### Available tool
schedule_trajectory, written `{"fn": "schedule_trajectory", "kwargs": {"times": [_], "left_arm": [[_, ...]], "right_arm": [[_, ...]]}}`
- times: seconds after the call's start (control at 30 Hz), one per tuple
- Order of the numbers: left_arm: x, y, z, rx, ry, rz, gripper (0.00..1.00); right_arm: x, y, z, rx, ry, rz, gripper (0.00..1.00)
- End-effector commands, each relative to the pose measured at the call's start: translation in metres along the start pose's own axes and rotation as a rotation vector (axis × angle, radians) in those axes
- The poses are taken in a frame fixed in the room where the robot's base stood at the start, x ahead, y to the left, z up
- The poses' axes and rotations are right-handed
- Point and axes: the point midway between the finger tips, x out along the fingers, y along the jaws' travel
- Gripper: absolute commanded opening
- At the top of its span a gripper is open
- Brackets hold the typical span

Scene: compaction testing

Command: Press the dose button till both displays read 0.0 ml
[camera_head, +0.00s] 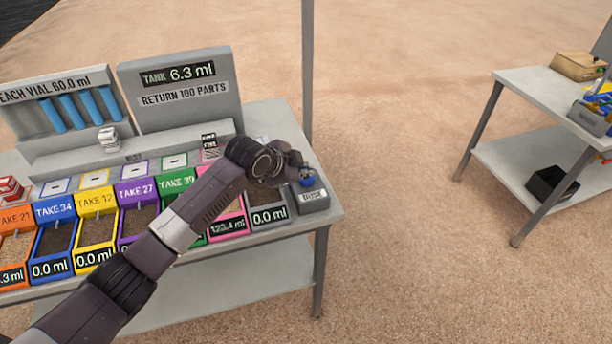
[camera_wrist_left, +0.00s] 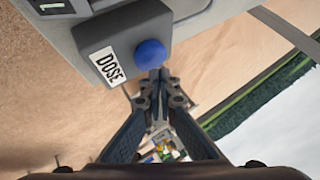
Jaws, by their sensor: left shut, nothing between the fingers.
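The dose button is a blue dome on a grey box labelled DOSE (camera_head: 313,198), at the right end of the table. In the left wrist view the blue button (camera_wrist_left: 151,53) is just beyond my fingertips. My left gripper (camera_wrist_left: 153,76) is shut and empty, its tips at or very near the button; I cannot tell whether they touch. In the head view my left gripper (camera_head: 300,175) is over the box. The tank display (camera_head: 178,75) reads 6.3 ml. A display on the grey bin (camera_head: 268,216) beside the box reads 0.0 ml. My right gripper is not in view.
Coloured bins with labels and displays line the table, including a blue bin (camera_head: 52,267) and a yellow bin (camera_head: 94,256). Blue vials (camera_head: 70,112) stand in a rack at the back left. A grey post (camera_head: 307,70) rises behind the box. A second table (camera_head: 540,95) stands right.

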Motion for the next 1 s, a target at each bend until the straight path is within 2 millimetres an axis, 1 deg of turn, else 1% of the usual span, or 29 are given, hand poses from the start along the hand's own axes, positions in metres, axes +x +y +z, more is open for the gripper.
{"fn": "schedule_trajectory", "kwargs": {"times": [0.3, 1.0], "left_arm": [[0.0062, 0.005, 0.0048, -0.001, -0.001, 0.001, 0.0], [0.0094, 0.0073, 0.0071, 0.0, -0.001, 0.001, 0.0]], "right_arm": [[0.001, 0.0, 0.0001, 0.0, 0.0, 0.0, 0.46], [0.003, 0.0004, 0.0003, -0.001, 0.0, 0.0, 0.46]]}}
